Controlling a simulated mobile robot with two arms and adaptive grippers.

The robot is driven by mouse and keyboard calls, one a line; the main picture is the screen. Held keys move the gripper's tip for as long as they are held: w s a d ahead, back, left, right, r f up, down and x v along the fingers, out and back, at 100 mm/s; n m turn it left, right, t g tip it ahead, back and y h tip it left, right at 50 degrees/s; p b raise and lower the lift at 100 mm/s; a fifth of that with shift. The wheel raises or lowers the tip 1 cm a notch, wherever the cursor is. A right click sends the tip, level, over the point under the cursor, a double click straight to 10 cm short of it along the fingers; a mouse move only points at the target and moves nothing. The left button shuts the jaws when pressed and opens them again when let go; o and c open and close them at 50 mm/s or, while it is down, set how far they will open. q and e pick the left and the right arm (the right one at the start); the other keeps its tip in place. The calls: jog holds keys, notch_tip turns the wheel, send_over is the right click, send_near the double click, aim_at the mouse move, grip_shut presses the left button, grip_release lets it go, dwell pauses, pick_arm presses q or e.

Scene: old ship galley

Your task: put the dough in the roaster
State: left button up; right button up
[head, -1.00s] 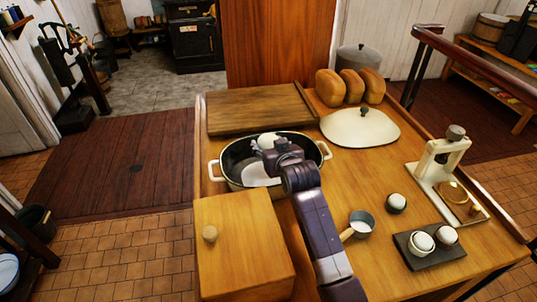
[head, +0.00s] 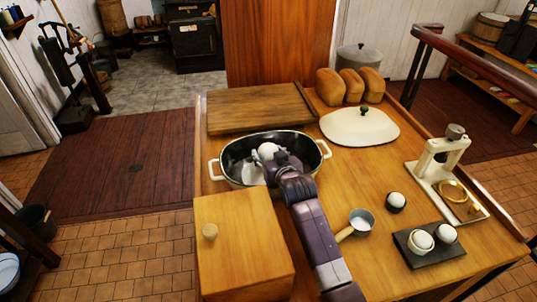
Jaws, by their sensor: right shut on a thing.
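The roaster (head: 322,170) is an oval pot with a dark inside and two pale handles, standing open on the wooden table. A white, rounded lump of dough (head: 267,150) is over the inside of the roaster. My right gripper (head: 275,158) is shut on the dough, and its arm reaches in from the front. The gripper hides part of the dough and the roaster's right inside. I cannot tell whether the dough touches the bottom. A pale patch (head: 249,174) shows on the roaster's floor. My left gripper is not in view.
A cream lid (head: 360,127) lies right of the roaster, with bread loaves (head: 350,86) behind. A cutting board (head: 250,108) lies behind the roaster, a wooden box (head: 243,250) in front. A small saucepan (head: 361,222), cups (head: 421,242) and a press (head: 446,158) stand at right.

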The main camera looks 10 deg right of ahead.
aim_at(271, 157)
jog(key=o, duration=1.3)
jog(key=shift+s+f, duration=0.3)
jog(key=shift+f, duration=0.65)
jog(key=shift+r, duration=0.5)
jog(key=shift+w+r+v, duration=0.1)
jog(key=shift+r+v, duration=0.1)
jog(key=shift+v, duration=1.05)
jog(key=shift+w+r+v, duration=0.1)
jog(key=shift+r+v, duration=0.1)
jog(key=shift+v, duration=1)
jog(key=shift+w+r+v, duration=0.1)
jog(key=shift+r+v, duration=0.1)
jog(key=shift+v, duration=1.05)
